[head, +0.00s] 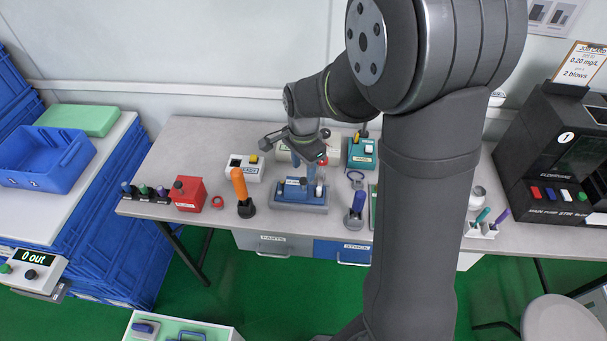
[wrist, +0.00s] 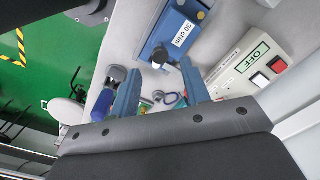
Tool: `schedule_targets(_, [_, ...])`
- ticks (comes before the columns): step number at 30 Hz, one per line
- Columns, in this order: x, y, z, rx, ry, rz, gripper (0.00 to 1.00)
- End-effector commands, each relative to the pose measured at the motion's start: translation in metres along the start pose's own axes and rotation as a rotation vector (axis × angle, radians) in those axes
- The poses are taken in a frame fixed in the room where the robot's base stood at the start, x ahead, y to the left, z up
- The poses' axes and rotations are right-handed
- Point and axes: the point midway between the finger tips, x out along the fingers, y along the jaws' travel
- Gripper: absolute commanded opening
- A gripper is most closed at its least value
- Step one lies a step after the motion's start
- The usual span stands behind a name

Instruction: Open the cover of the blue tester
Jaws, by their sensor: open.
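A blue device on a blue-grey base (head: 299,207) stands on the bench in the head view. In the wrist view a blue body with a "30 cNm" label (wrist: 172,24) is at the top, and it appears to be this device. I cannot tell which thing is the task's blue tester, and I cannot make out a cover. My gripper (head: 306,156) is over the bench above the device, partly hiding it. In the wrist view its two fingers (wrist: 160,66) are spread apart with nothing visibly held, and a small dark knob shows between them.
A red box (head: 187,194), an orange-handled tool (head: 239,183) and a blue-handled tool (head: 357,203) stand nearby. A black machine (head: 550,140) is at right. A blue bin (head: 45,165) is at left.

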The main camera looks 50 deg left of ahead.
Motion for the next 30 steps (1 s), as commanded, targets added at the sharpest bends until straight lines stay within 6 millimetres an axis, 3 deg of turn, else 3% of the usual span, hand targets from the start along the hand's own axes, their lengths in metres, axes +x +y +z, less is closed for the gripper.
schedule_targets(3, [0.02, 0.0, 0.0, 0.0, -0.001, 0.003, 0.43])
schedule_targets(7, [0.032, 0.0, 0.0, 0.0, -0.001, 0.002, 0.43])
schedule_targets(18, [0.038, 0.0, 0.0, -0.001, 0.0, -0.001, 0.43])
schedule_targets(25, [0.037, 0.0, 0.0, -0.001, 0.0, -0.001, 0.0])
schedule_targets(30, [0.037, 0.0, 0.0, 0.0, 0.0, 0.0, 0.0])
